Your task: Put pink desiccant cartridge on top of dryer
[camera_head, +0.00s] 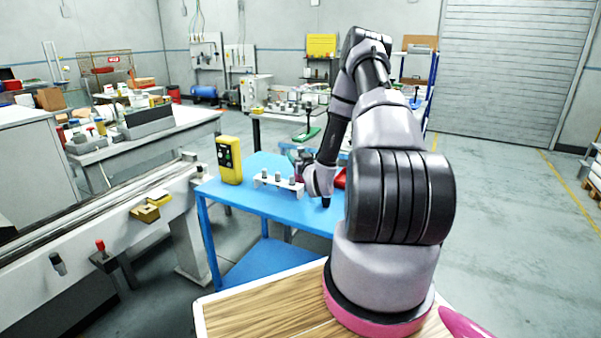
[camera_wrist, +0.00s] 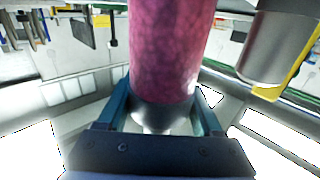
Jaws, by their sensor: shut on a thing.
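The pink desiccant cartridge (camera_wrist: 172,50) is a mottled pink cylinder with a dark grey band at its near end. In the wrist view it stands between the teal fingers of my gripper (camera_wrist: 165,108), which is shut on it. In the head view a small pink part of the cartridge (camera_head: 299,171) shows beside my wrist, over the blue table; my arm hides much of this area. I cannot surely pick out the dryer. A grey metal cylinder (camera_wrist: 275,47) is close to the right of the cartridge in the wrist view, apart from it.
A white rack with several grey pegs (camera_head: 278,184) stands on the blue table (camera_head: 262,207). A yellow handheld device (camera_head: 229,160) stands at the table's left. A red object (camera_head: 340,178) is partly behind my arm. The table's front left is clear. A conveyor (camera_head: 95,213) runs at left.

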